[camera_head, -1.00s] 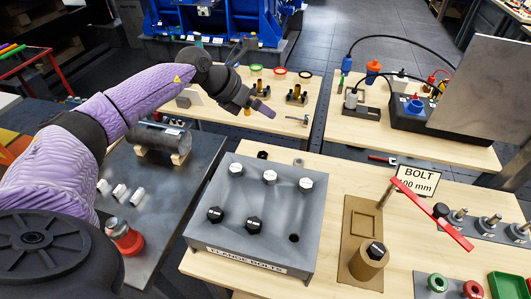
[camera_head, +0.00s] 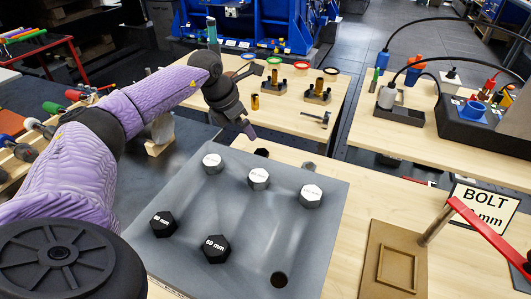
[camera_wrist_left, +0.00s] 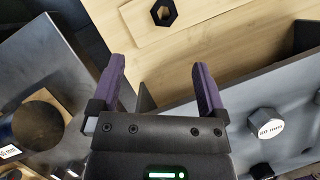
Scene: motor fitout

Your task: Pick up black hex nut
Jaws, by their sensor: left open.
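The black hex nut (camera_wrist_left: 163,12) lies flat on the light wooden table at the top of the left wrist view, its hole visible. In the head view, a dark nut (camera_head: 262,152) shows just behind the far edge of the grey flange block, mostly hidden by it. My left gripper (camera_wrist_left: 158,62) is open and empty, its two purple fingers apart, with the nut beyond the fingertips. In the head view, my left gripper (camera_head: 246,124) hangs just beyond the block's far left corner, short of the nut. My right gripper is not in view.
The grey flange block (camera_head: 322,200) carries several silver and black hex bolts and one empty hole. A grey nut (camera_head: 309,167) sits behind it. A sign (camera_head: 480,208) and red lever (camera_head: 485,230) stand right. A second table (camera_head: 295,118) holds brass fittings.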

